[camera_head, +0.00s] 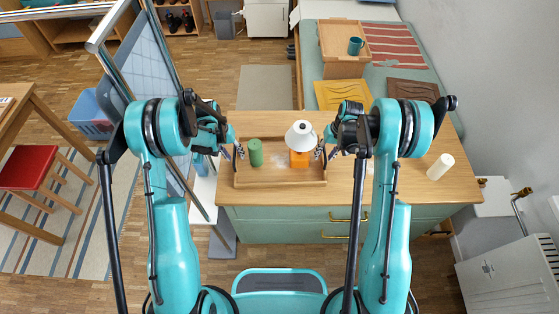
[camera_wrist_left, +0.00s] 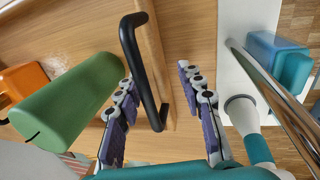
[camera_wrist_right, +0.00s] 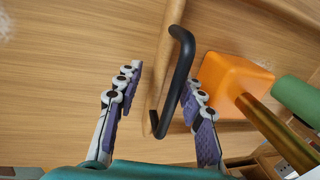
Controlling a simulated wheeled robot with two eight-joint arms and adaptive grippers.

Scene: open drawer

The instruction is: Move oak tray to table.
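The oak tray (camera_head: 275,178) sits on a wooden counter top (camera_head: 380,185) and holds a green cylinder (camera_head: 255,153) and a lamp (camera_head: 299,158) with an orange base and white shade. My left gripper (camera_head: 236,152) is at the tray's left end, open, its fingers on either side of the black left handle (camera_wrist_left: 140,70). My right gripper (camera_head: 326,153) is at the right end, open, its fingers either side of the black right handle (camera_wrist_right: 177,85), which lies close to one finger. Neither gripper visibly clamps its handle. A wooden table (camera_head: 18,110) stands at the left edge.
A red stool (camera_head: 30,168) and blue basket (camera_head: 90,112) are at left. Metal rails (camera_head: 107,28) stand between basket and counter. A radiator (camera_head: 510,275) is at lower right.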

